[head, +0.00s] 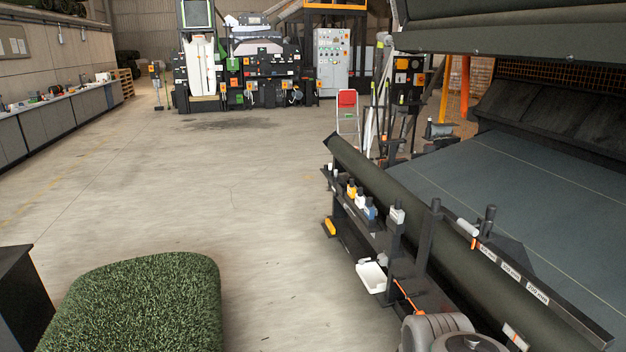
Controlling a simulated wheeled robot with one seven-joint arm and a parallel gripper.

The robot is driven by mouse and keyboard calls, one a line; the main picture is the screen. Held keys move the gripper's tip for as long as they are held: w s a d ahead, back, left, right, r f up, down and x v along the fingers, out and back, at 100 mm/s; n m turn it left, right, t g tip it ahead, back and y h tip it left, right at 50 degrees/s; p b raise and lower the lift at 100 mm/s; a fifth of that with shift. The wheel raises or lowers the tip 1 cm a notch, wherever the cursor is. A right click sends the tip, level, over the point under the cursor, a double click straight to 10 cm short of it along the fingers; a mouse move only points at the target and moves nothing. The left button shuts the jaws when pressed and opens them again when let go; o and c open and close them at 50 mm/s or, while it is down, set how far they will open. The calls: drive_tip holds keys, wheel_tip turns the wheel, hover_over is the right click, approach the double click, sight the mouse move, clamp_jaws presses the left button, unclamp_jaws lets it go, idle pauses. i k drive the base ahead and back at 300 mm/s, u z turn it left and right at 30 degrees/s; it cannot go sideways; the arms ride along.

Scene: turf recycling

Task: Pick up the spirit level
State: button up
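I cannot make out a spirit level for certain. A small yellow piece (330,227) sits low at the near left of the machine's side frame; it is too small to identify. A thin orange bar (409,296) slants beside the frame further right, and I cannot tell what it is. Nothing is seen held.
A long dark roller (400,190) runs along the machine on the right. Bottles (360,199) and a white tray (371,277) sit along its side. A turf roll (140,305) stands at front left. A workbench (55,118) lines the left wall. The middle floor is clear.

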sight(330, 225)
drive_tip(key=i, duration=3.05)
